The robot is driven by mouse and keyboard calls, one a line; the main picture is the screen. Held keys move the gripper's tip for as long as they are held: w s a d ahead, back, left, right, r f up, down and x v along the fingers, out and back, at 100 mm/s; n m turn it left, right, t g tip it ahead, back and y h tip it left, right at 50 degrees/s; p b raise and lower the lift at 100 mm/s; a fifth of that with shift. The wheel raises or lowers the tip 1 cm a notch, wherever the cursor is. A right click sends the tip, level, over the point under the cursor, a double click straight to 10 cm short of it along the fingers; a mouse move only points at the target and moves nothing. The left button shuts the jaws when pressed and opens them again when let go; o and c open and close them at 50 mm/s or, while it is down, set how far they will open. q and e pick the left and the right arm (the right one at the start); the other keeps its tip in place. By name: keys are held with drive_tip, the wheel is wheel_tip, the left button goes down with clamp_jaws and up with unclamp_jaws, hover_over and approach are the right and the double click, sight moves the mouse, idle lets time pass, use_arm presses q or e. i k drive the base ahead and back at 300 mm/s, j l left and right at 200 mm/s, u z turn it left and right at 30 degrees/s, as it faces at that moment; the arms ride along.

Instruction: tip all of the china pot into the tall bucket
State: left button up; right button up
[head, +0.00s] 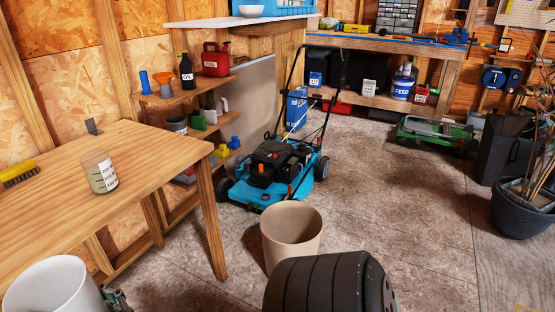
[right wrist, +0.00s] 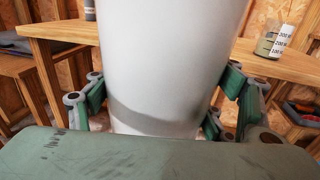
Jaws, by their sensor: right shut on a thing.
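The white china pot (head: 45,286) is at the bottom left of the head view, cut off by the frame edge. It fills the middle of the right wrist view (right wrist: 170,60) and looks roughly upright. My right gripper (right wrist: 165,95) is shut on it, with a green-padded finger on each side. Part of this gripper shows beside the pot in the head view (head: 116,299). What the pot holds cannot be made out. The tall bucket (head: 289,238), beige and open-topped, stands upright on the floor, right of and apart from the pot. My left gripper is not in view.
A wooden table (head: 130,165) at left carries a labelled glass jar (head: 100,172) and a yellow brush (head: 18,173). A blue lawnmower (head: 275,170) stands behind the bucket. A black ribbed shape (head: 325,284) partly covers the bucket's lower right.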

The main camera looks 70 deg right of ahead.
sight(289, 229)
drive_tip(key=z, duration=1.15)
drive_tip(key=i+l+z, duration=0.25)
drive_tip(key=l, duration=0.2)
drive_tip(key=i+l+z, duration=0.2)
drive_tip(key=l, duration=0.25)
